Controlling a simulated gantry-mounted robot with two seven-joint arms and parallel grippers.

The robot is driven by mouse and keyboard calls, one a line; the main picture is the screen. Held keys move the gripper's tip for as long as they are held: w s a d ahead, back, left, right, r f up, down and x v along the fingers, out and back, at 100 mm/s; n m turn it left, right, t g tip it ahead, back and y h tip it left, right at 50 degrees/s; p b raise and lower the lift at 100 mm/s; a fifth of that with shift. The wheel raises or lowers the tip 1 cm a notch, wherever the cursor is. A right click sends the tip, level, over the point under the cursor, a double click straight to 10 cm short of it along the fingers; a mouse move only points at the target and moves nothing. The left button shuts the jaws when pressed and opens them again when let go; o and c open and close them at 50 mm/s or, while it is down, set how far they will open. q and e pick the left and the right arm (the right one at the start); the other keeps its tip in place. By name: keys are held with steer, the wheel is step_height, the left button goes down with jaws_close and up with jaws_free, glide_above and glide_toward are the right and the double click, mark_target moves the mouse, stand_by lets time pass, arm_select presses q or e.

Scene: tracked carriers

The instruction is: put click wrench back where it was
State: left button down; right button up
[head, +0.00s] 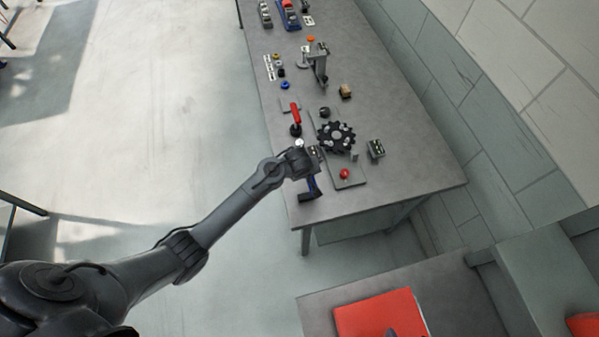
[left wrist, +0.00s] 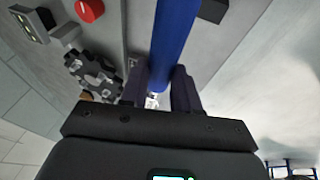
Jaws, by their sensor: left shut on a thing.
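My left gripper (head: 311,160) is over the near end of the grey workbench (head: 375,192). It is shut on a long blue bar or handle, which I take to be the click wrench (head: 312,184). In the left wrist view, the blue handle (left wrist: 172,45) runs away between the two dark fingers of the left gripper (left wrist: 162,88). My gripper hides part of the wrench in the head view. A black block (head: 310,196) lies at the blue handle's near end; whether they touch is unclear. My right gripper is not in view.
Close by are a black toothed wheel (head: 336,137), a red button (head: 344,173) on a grey plate, a small box (head: 376,149) and a red-handled tool (head: 295,115). More small parts line the bench farther back. A red mat (head: 375,315) lies on a lower surface.

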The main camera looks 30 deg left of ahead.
arm_select(q)
steer(key=shift+w+a+f, duration=0.1)
steer(key=shift+a+f, duration=0.5)
steer(key=shift+f, duration=0.4)
steer(key=shift+w+a+f, duration=0.1)
steer(key=shift+a+f, duration=0.45)
steer(key=shift+f, duration=0.45)
steer(key=shift+w+a+f, duration=0.1)
steer(key=shift+a+f, duration=0.5)
steer(key=shift+f, duration=0.55)
steer(key=c, duration=0.8)
jaws_free()
